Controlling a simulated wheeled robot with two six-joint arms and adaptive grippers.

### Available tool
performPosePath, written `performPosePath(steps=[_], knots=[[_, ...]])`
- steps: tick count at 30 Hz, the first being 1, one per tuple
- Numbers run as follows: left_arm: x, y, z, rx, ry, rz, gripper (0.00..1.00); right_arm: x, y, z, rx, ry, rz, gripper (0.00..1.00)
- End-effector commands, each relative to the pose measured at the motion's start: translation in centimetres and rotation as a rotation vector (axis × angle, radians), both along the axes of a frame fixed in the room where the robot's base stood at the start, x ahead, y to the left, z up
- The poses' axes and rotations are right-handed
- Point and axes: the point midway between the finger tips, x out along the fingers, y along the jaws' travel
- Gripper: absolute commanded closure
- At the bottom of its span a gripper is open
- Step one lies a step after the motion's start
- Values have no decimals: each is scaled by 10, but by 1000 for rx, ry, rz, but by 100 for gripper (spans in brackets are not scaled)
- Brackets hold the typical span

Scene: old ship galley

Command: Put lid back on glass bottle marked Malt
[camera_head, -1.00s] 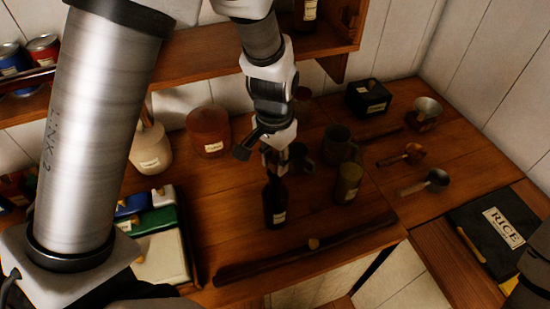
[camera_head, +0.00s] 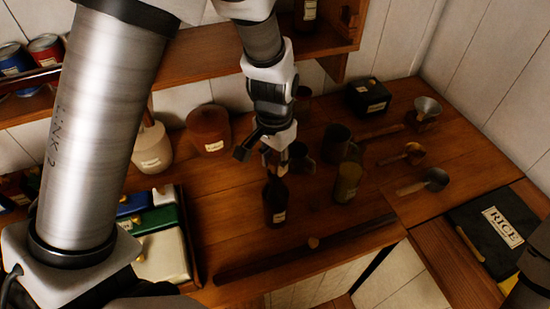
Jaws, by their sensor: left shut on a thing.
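A dark glass bottle (camera_head: 275,205) with a small pale label stands upright near the front of the wooden counter; its lettering is too small to read. My left gripper (camera_head: 275,166) points down right above the bottle's neck. It is shut on a small light-brown thing, seemingly the lid, mostly hidden between the fingers. I cannot tell whether that thing touches the bottle's mouth. My right gripper does not show.
A red-brown jar (camera_head: 209,131) and a cream jar (camera_head: 152,148) stand behind left. A black box (camera_head: 368,97), a funnel (camera_head: 427,109) and scoops lie right. A dark rail (camera_head: 300,247) runs along the front.

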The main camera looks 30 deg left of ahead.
Motion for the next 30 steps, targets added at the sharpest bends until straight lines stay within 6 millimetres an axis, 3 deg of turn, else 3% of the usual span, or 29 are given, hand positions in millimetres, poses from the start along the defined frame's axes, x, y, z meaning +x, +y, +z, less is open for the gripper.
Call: performPosePath(steps=[29, 30], knots=[[0, 0, -1, 0, 0, 0, 82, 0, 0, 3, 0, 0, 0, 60], [0, 0, -1, 0, 0, 0, 58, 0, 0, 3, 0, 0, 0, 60]])
